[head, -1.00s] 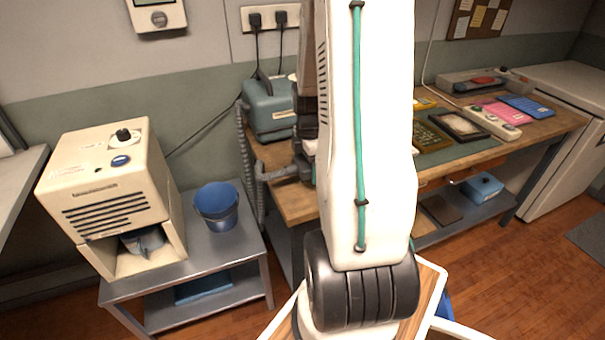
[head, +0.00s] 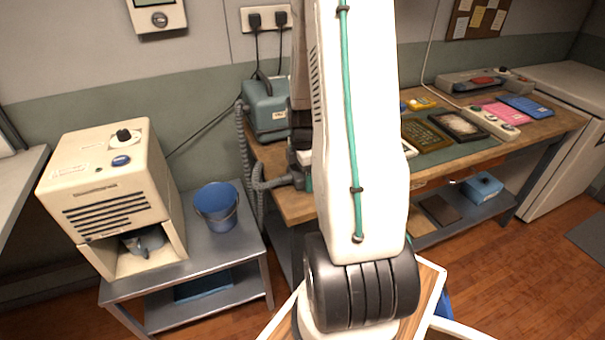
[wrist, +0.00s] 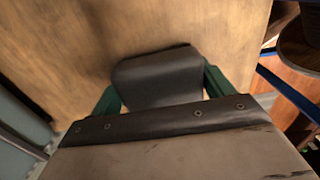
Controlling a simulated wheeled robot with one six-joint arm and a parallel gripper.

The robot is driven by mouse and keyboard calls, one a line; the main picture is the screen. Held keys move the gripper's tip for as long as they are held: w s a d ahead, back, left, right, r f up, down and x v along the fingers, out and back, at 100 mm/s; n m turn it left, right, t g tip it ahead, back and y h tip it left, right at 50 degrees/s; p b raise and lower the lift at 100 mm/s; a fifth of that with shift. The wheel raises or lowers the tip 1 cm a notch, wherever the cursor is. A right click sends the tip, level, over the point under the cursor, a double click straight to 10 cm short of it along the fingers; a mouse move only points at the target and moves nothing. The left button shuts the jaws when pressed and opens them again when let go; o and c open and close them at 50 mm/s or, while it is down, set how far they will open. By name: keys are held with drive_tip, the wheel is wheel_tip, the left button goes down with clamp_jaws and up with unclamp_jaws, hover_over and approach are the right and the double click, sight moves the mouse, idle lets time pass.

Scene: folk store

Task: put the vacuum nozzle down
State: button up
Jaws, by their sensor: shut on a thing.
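The vacuum nozzle (wrist: 158,78) is a dark grey piece between the two green fingers of my gripper (wrist: 160,84) in the wrist view. My gripper is shut on it, over the wooden bench top (wrist: 60,40). In the head view a grey end piece (head: 284,181) with the ribbed hose (head: 247,160) shows at the bench's left edge. My arm hides most of my gripper there. I cannot tell whether the nozzle touches the wood. The teal vacuum body (head: 267,108) stands at the back left of the bench.
Left of the bench is a metal cart (head: 225,247) with a blue bucket (head: 217,206) and a cream machine (head: 110,190). Framed trays (head: 460,125) and a control box (head: 491,122) occupy the bench's right part. The bench's near left corner (head: 292,208) looks bare.

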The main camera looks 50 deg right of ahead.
drive_tip(key=shift+s+a+f, duration=0.2)
drive_tip(key=shift+f, duration=0.25)
drive_tip(key=o, duration=1)
drive_tip(key=shift+f, duration=0.1)
drive_tip(key=r, duration=1.2)
drive_tip(key=shift+w+d, duration=0.2)
drive_tip(key=s+a+r+m, duration=0.1)
drive_tip(key=a+r+m, duration=0.2)
drive_tip(key=a+r, duration=0.45)
drive_tip(key=a+r+m, duration=0.2)
drive_tip(key=a+r, duration=0.2)
drive_tip(key=a, duration=0.6)
drive_tip(key=s+a+r+m, duration=0.2)
drive_tip(key=s+a+m, duration=0.1)
drive_tip(key=s+a, duration=0.2)
drive_tip(key=s+a+r+m+t, duration=0.1)
drive_tip(key=s+a+r+m, duration=0.1)
drive_tip(key=s+a, duration=0.4)
drive_tip(key=shift+s+a+r+m, duration=0.3)
drive_tip(key=shift+a+m, duration=0.5)
drive_tip(key=shift+a, duration=0.25)
